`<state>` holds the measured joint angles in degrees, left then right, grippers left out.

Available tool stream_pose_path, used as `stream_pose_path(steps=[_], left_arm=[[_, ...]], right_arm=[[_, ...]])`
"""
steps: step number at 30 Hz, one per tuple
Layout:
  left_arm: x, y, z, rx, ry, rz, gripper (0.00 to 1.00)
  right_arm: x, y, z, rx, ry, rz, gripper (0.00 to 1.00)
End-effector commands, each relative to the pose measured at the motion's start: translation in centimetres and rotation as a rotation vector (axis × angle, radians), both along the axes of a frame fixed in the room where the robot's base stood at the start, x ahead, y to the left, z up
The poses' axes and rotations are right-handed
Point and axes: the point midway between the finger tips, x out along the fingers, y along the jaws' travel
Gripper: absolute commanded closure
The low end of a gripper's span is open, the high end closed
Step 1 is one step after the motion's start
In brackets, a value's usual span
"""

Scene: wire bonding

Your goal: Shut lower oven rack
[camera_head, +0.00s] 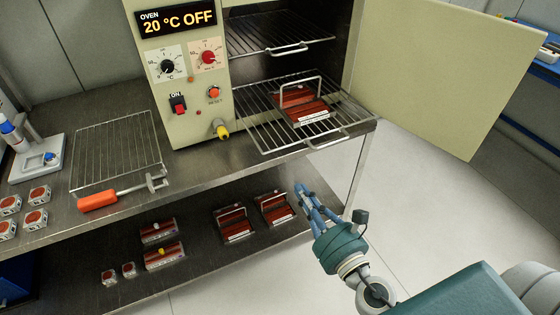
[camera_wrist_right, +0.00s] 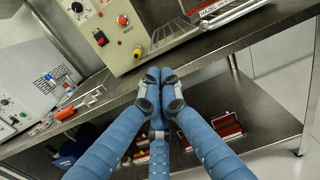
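The lower oven rack (camera_head: 253,132) is a wire shelf pulled well out of the open oven, with a handle bar at its front edge. A red-brown tray with a wire handle and white label (camera_head: 303,104) sits on it. The upper rack (camera_head: 262,46) is inside the oven. My right gripper (camera_head: 305,195) is below and in front of the lower rack, apart from it, near the table's front edge. In the right wrist view, part of the lower rack (camera_wrist_right: 212,8) shows at the top. My left gripper is not in view.
The oven door (camera_head: 450,75) stands open to the right. A loose wire rack (camera_head: 115,150) and an orange-handled tool (camera_head: 100,200) lie on the steel table left of the oven. More red-brown trays (camera_head: 232,222) lie on the lower shelf. The floor right of the table is clear.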

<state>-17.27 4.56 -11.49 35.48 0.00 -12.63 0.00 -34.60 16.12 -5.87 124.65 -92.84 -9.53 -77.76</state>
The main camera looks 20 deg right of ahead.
Motion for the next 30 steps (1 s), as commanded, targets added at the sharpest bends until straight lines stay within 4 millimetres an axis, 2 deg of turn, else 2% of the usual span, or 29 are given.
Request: stream_pose_path(steps=[1, 7, 12, 18, 24, 30], left_arm=[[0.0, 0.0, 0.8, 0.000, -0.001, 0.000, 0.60], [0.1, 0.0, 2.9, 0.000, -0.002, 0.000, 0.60], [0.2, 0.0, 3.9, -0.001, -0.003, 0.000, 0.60], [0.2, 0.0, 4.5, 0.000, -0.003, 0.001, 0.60], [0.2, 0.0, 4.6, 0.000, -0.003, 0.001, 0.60], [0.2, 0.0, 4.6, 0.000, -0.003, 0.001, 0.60]], right_arm=[[0.8, 0.0, 0.5, 0.002, -0.002, -0.001, 1.00], [4.8, 0.4, 0.7, 0.006, -0.002, -0.001, 1.00], [8.4, 0.6, 0.4, 0.007, 0.000, -0.001, 1.00], [11.6, 0.9, 0.2, 0.009, 0.002, -0.001, 1.00], [13.1, 1.1, 0.0, 0.009, 0.003, 0.000, 1.00], [13.3, 1.1, 0.0, 0.009, 0.004, 0.000, 1.00]])
